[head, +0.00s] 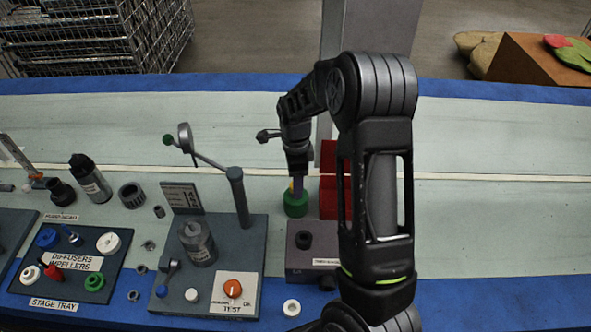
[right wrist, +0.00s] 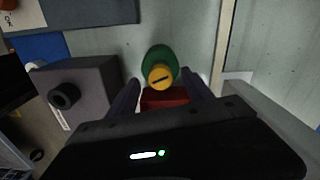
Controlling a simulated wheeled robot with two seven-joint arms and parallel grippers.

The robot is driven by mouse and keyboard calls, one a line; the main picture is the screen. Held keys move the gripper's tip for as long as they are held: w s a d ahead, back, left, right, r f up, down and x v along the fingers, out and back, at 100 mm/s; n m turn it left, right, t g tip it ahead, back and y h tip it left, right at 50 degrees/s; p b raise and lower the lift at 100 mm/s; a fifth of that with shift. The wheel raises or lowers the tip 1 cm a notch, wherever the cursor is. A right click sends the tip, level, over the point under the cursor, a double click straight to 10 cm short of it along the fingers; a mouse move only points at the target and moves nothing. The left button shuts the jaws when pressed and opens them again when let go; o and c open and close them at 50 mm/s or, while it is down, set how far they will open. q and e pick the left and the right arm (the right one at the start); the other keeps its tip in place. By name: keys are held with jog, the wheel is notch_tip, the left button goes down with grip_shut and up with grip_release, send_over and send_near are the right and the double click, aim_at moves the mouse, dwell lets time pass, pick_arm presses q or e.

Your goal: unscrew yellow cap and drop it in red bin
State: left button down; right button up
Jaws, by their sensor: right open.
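The yellow cap (right wrist: 161,77), with a dark slot across its face, sits on a green round body (right wrist: 158,56). In the head view the green body (head: 296,207) stands on the pale table, and the cap is mostly hidden by my right gripper (head: 297,188). In the right wrist view my right gripper (right wrist: 160,80) is open, with one finger on each side of the cap; I cannot tell whether they touch it. The red bin (head: 328,196) stands just right of the green body, partly behind my right arm. It also shows in the right wrist view (right wrist: 163,97). My left gripper is out of view.
A grey block (head: 300,262) with a dark knob stands in front of the green body. A test stand (head: 250,232) with a lever post is to its left. The stage tray (head: 110,248) is farther left. The table behind the bin is clear.

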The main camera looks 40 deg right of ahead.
jog(key=shift+f, duration=1.3)
jog(key=shift+c, duration=0.5)
grip_shut()
jog(key=shift+n, duration=1.8)
